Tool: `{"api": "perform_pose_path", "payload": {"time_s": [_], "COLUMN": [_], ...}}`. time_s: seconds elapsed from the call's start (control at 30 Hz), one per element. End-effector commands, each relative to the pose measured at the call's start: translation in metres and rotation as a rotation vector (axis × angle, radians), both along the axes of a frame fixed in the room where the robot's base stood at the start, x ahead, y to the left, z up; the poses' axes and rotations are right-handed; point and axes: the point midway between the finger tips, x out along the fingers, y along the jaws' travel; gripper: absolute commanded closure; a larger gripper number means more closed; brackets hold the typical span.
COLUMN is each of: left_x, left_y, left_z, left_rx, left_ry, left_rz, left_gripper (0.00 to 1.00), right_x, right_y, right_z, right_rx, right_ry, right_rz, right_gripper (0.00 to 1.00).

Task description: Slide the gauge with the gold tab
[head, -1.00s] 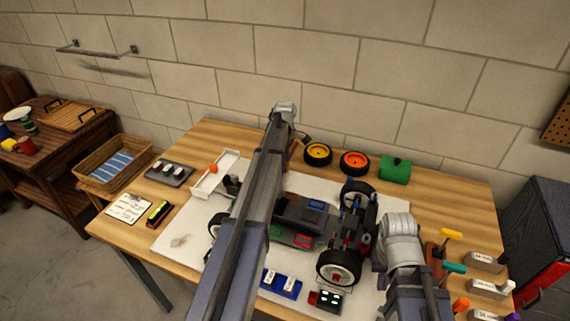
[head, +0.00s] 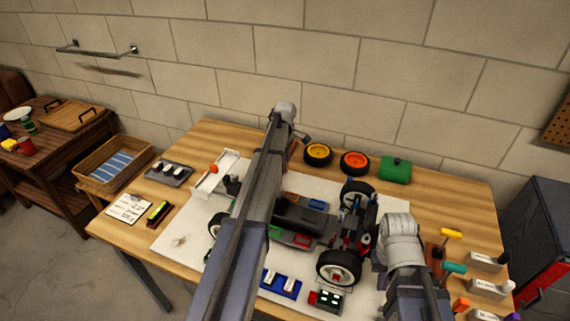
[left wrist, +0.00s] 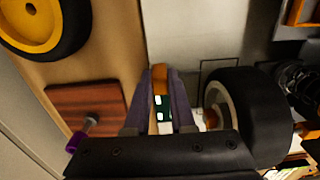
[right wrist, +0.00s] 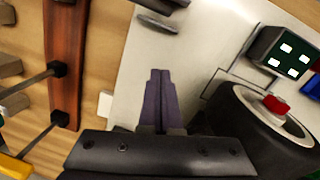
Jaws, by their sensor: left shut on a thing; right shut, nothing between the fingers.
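In the left wrist view my left gripper (left wrist: 160,100) is shut on a small piece with an orange-gold tab (left wrist: 160,78). A dark strip with pale squares shows between the fingers, and I cannot tell whether it belongs to that piece. In the head view the left forearm crosses the table, and the held piece cannot be made out. My right gripper (right wrist: 160,90) is shut and empty above the white mat (right wrist: 145,50), beside a car wheel (right wrist: 262,115). The racecar (head: 300,218) stands on the mat, partly hidden by my left arm.
A yellow-rimmed wheel (head: 318,153), an orange-rimmed wheel (head: 354,162) and a green canister (head: 396,170) stand at the back. A blue tray (head: 281,284) and a lit panel (head: 327,299) lie at the front. Several coloured-handled tools stand at the right. The mat's left front is mostly bare.

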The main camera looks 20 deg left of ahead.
Motion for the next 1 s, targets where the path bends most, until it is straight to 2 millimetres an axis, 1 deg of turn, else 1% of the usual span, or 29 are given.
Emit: {"api": "perform_pose_path", "payload": {"time_s": [0.17,0.23,0.4,0.47,0.73,0.77,1.0], "left_x": [0.0,-0.004,-0.029,-0.036,-0.037,-0.037,-0.036], "left_y": [0.0,0.0,-0.002,-0.003,-0.002,-0.003,-0.002], "left_z": [0.0,0.0,0.0,0.0,0.0,0.0,0.0], "left_rx": [0.0,0.0,0.0,0.0,0.0,-0.001,0.0], "left_ry": [0.0,0.0,0.0,0.0,0.005,0.005,0.003], "left_rz": [0.0,0.0,0.0,0.0,-0.001,-0.001,0.0], "left_gripper": [1.0,1.0,1.0,1.0,1.0,0.74,0.47], "right_x": [0.0,0.0,0.0,0.0,0.0,0.0,0.0], "right_y": [0.0,0.0,0.0,0.0,0.0,0.0,0.0], "right_z": [0.0,0.0,0.0,0.0,0.0,0.0,0.0], "right_rx": [0.0,0.0,0.0,0.0,0.0,0.0,0.0], "right_ry": [0.0,0.0,0.0,0.0,0.0,0.0,0.0], "right_rz": [0.0,0.0,0.0,0.0,0.0,0.0,0.0], "right_gripper": [1.0,1.0,1.0,1.0,1.0,1.0,1.0]}}
